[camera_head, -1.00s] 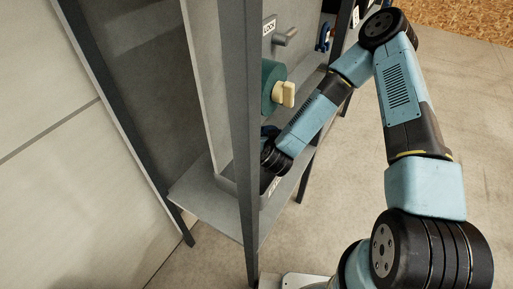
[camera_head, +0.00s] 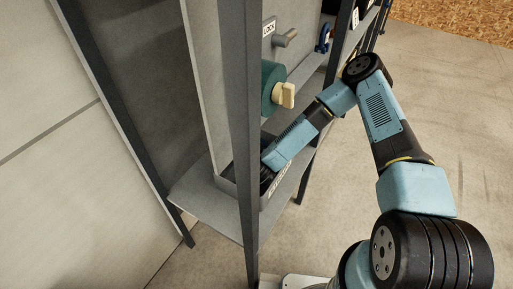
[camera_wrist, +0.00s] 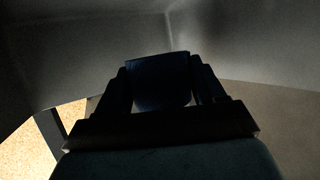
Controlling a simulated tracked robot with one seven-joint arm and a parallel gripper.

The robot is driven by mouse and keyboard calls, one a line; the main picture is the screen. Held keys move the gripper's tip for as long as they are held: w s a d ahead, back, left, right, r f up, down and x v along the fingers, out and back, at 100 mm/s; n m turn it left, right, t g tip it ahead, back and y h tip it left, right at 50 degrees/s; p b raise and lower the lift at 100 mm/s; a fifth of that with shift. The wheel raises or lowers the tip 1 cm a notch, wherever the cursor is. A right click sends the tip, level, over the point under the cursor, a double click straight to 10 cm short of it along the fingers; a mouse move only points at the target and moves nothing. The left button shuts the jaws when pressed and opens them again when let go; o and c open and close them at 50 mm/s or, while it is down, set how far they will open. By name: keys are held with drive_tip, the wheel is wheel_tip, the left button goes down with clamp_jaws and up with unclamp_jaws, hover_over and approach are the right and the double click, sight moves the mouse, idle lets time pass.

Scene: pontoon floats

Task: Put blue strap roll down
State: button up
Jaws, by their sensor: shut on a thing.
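The blue strap roll (camera_wrist: 158,82) shows dark blue between the two fingers of my gripper (camera_wrist: 160,85) in the wrist view. My gripper is shut on it. Grey walls or panels stand beyond it, and the view is dim. In the head view my wrist reaches down into a grey open tray (camera_head: 226,186) on the lower shelf. The roll and the fingertips are hidden there behind my wrist, the tray wall and the shelf post. I cannot tell whether the roll touches the tray floor.
A grey post (camera_head: 238,120) stands in front of the tray. A teal cylinder with a cream knob (camera_head: 284,95) is fixed above my forearm, with a grey handle (camera_head: 285,38) higher up. The lower shelf (camera_head: 195,200) has bare room left of the tray.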

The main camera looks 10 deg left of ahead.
drive_tip(key=shift+f, duration=0.8)
drive_tip(key=o, duration=1.1)
drive_tip(key=shift+o, duration=0.2)
drive_tip(key=shift+r, duration=0.1)
drive_tip(key=shift+r, duration=0.3)
drive_tip(key=v, duration=0.7)
drive_tip(key=shift+s+r, duration=0.25)
drive_tip(key=shift+s, duration=0.05)
